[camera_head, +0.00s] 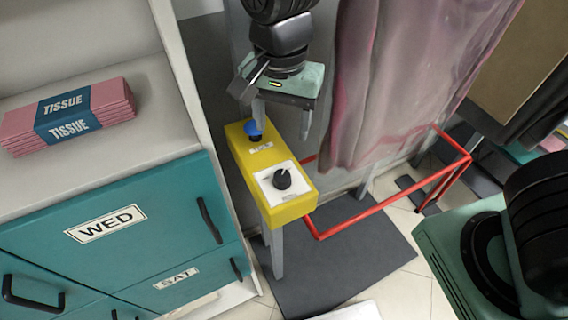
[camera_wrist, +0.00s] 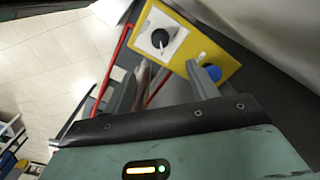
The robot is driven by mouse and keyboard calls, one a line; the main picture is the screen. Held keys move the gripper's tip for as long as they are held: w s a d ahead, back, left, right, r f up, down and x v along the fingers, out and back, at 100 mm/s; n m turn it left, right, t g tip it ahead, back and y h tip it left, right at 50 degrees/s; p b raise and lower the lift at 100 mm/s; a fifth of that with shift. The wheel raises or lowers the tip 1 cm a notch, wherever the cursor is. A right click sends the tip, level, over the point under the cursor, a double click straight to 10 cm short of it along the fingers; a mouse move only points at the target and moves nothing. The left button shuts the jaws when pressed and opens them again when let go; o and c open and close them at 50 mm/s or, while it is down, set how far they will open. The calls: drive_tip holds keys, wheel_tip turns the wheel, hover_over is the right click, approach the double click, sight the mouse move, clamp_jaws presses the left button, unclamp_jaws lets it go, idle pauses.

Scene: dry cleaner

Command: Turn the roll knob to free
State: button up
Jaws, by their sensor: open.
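The roll knob (camera_head: 282,179) is a round black knob on a white plate, set on top of a yellow control box (camera_head: 296,208). A blue button (camera_head: 252,129) sits at the box's far end, beside a small white label. In the wrist view the knob (camera_wrist: 160,38) shows beyond the fingers with a light pointer line, and the blue button (camera_wrist: 213,73) is close to the right finger. My gripper (camera_head: 281,122) is open and empty, above the far end of the box and apart from the knob. The knob's setting marks are too small to read.
A red rail (camera_head: 375,208) runs right of the box. A pinkish curtain-like cloth (camera_head: 385,80) hangs behind. Teal drawers (camera_head: 120,235) with black handles and a shelf with pink tissue packs (camera_head: 68,117) stand at the left. A dark mat (camera_head: 340,262) lies on the floor.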

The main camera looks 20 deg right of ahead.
sight(282, 175)
wheel_tip(282, 175, down, 14)
drive_tip(key=shift+f, duration=0.2)
drive_tip(key=shift+c, duration=0.2)
drive_tip(key=c, duration=0.9)
